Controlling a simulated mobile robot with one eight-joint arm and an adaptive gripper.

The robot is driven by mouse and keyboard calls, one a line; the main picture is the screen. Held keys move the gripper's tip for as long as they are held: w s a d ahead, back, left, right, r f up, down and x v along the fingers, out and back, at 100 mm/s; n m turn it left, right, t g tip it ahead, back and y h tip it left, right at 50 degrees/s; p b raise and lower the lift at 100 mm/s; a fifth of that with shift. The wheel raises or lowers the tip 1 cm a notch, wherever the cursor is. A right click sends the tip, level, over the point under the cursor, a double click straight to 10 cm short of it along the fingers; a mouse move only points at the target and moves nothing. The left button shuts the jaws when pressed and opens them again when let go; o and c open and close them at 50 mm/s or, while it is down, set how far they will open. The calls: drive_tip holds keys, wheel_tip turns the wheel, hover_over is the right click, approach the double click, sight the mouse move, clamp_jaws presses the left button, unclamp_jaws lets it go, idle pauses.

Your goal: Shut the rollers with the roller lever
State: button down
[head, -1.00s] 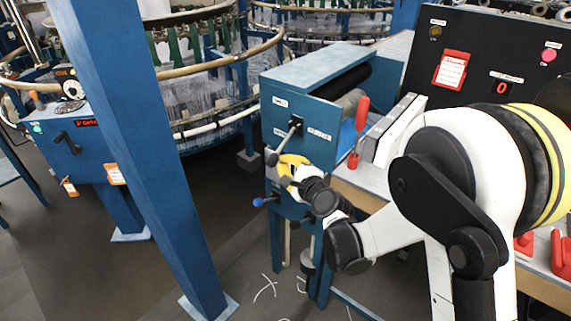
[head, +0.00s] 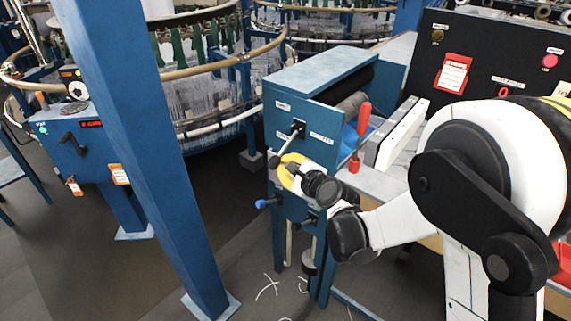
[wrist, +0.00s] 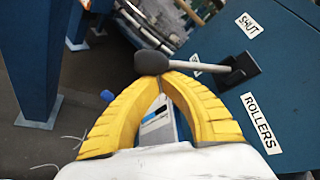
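The roller lever (head: 288,144) is a grey rod on a black mount on the front of the blue roller box (head: 325,90). It slants down and left to a dark knob, which also shows in the wrist view (wrist: 152,63). My gripper (head: 280,164) is at the knob. In the wrist view, its yellow fingers (wrist: 160,76) meet at the tips in an arch. The knob lies right at or just beyond the tips, not between the fingers; contact is unclear.
A blue-knobbed handle (head: 265,203) sticks out below the lever. A red-handled tool (head: 362,125) stands right of the box. A blue post (head: 140,150) rises at left, with the circular loom (head: 215,90) behind. The floor between post and box is mostly clear.

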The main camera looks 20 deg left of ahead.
drive_tip(key=r+p, duration=0.1)
drive_tip(key=s+r+m+g+p, duration=0.1)
drive_tip(key=r, duration=0.1)
drive_tip(key=r+m+g+p, duration=0.1)
drive_tip(key=shift+s+a+r+p, duration=0.35)
drive_tip(key=shift+s+p, duration=0.05)
wheel_tip(320, 180, up, 5)
drive_tip(key=m+g+y+p, duration=0.1)
drive_tip(key=m+g+p, duration=0.2)
drive_tip(key=m, duration=0.1)
hover_over(280, 155)
drive_tip(key=s, duration=0.3)
drive_tip(key=shift+w+d, duration=0.25)
drive_tip(key=shift+d, duration=0.2)
drive_tip(key=shift+f, duration=0.1)
